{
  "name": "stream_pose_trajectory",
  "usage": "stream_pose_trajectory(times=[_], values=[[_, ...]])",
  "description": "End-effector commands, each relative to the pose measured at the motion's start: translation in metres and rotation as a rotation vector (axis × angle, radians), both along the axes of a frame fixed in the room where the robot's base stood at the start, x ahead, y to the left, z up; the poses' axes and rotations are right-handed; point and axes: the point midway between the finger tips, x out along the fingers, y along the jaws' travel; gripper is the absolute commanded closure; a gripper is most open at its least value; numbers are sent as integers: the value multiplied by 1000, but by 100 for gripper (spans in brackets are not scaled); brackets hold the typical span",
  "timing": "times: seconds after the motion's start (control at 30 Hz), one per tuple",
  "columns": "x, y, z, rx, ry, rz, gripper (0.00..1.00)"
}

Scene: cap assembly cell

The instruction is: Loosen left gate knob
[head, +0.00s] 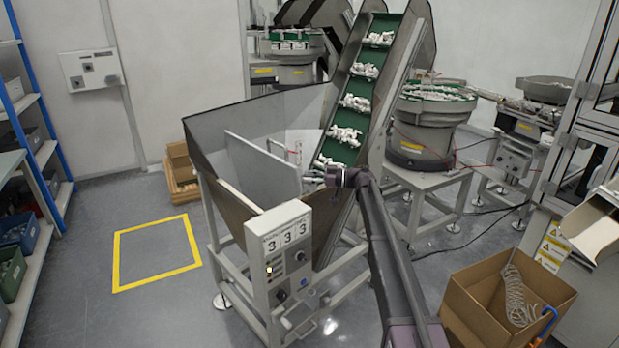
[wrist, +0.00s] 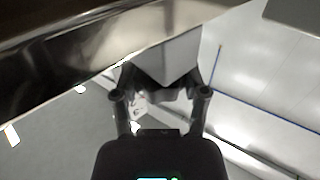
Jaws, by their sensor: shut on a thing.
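The left gate knob (wrist: 160,93) shows in the wrist view as a dark, lobed piece under a pale grey block. My gripper (wrist: 162,97) has a finger on each side of it and is shut on it. In the head view my gripper (head: 331,177) reaches the hopper's right side, by the lower end of the green conveyor. The knob cannot be made out there, being small and covered by my gripper. I cannot tell how far it is turned.
The grey hopper (head: 222,131) stands on a frame with a control box (head: 284,262). The green conveyor (head: 355,88) carries white parts upward. An open cardboard box (head: 476,306) is at the lower right. Floor inside the yellow outline (head: 157,253) is clear.

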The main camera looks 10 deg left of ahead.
Motion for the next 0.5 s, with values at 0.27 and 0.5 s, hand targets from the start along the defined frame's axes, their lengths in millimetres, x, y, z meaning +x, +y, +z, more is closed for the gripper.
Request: stream_pose_trajectory(times=[0.27,0.5], values=[[6,1,1,4,1,204,90],[4,1,1,4,1,313,90]])
